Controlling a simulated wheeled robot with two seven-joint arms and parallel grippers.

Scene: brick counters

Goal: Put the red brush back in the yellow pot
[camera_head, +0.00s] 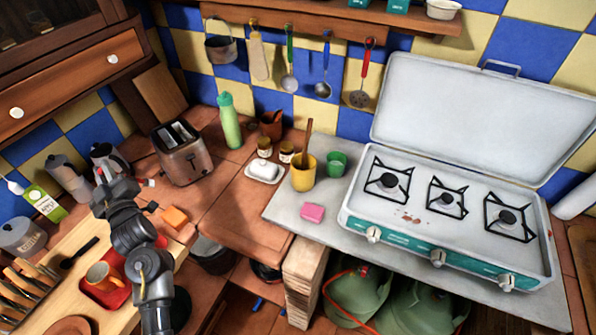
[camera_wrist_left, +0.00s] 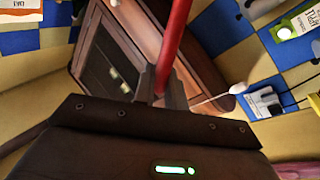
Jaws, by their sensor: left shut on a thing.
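The yellow pot (camera_head: 303,179) stands upright on the grey counter left of the stove, with a wooden utensil (camera_head: 308,143) sticking out of it. My left gripper (camera_head: 116,188) is over the left counter, well to the left of the pot. In the left wrist view, its fingers (camera_wrist_left: 163,88) are shut on the red brush (camera_wrist_left: 176,38). Its red handle runs up out of that picture, so I cannot see its whole length. In the head view, the brush is mostly hidden or too small to make out. My right gripper is not in view.
A toaster (camera_head: 182,154) and a green bottle (camera_head: 229,122) stand between my left gripper and the pot. A butter dish (camera_head: 264,171), a green cup (camera_head: 337,164) and a pink sponge (camera_head: 312,212) are near the pot. The wooden counter in front of the butter dish is clear.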

